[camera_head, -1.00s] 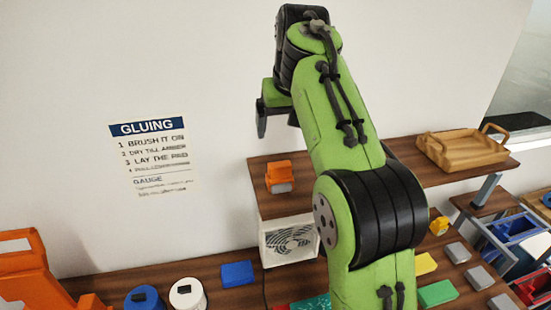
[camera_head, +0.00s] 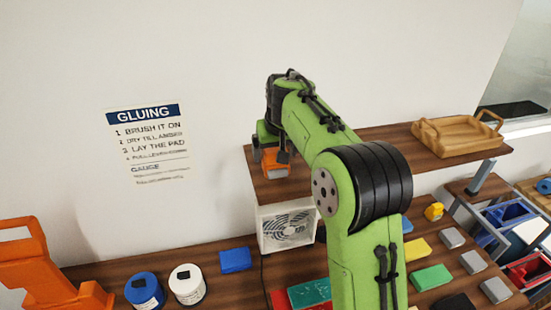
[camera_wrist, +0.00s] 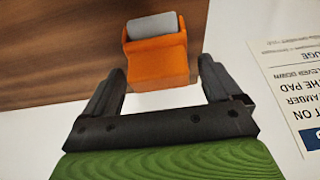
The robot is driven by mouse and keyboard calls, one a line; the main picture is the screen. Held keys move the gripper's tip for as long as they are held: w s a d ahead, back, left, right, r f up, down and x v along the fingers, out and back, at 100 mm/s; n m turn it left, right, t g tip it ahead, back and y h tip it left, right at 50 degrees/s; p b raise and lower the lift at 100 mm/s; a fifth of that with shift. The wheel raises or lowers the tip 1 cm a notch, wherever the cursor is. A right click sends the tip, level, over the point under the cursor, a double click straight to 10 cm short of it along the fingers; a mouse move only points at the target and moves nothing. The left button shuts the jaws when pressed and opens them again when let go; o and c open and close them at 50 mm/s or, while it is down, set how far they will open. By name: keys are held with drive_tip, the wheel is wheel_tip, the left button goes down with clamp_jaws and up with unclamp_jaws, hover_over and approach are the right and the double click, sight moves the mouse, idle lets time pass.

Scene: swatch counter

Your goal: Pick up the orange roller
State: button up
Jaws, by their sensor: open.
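The orange roller (camera_head: 276,164) has an orange body and a grey cylinder. It sits at the left end of the raised wooden shelf (camera_head: 380,141). In the wrist view the roller (camera_wrist: 158,62) lies just ahead of the fingers, with its grey cylinder at the far side. My gripper (camera_wrist: 162,82) is open and empty, and the near end of the orange body lies about level with the gap between the fingertips. In the head view my gripper (camera_head: 270,158) is at the roller, partly covering it. I cannot tell whether a finger touches it.
A wooden tray (camera_head: 455,136) stands at the shelf's right end. A white fan box (camera_head: 288,228) is under the shelf's left end. A wall sign (camera_head: 148,140) is to the left. Blue (camera_head: 145,290) and white (camera_head: 187,284) pots and several coloured swatches lie on the lower counter.

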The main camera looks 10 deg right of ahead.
sight(276, 150)
drive_tip(key=shift+s+r, duration=0.1)
drive_tip(key=shift+s, duration=0.05)
drive_tip(key=c, duration=1.3)
drive_tip(key=shift+o, duration=0.2)
wheel_tip(276, 150, up, 10)
drive_tip(key=o, duration=0.6)
drive_tip(key=shift+c, duration=1.4)
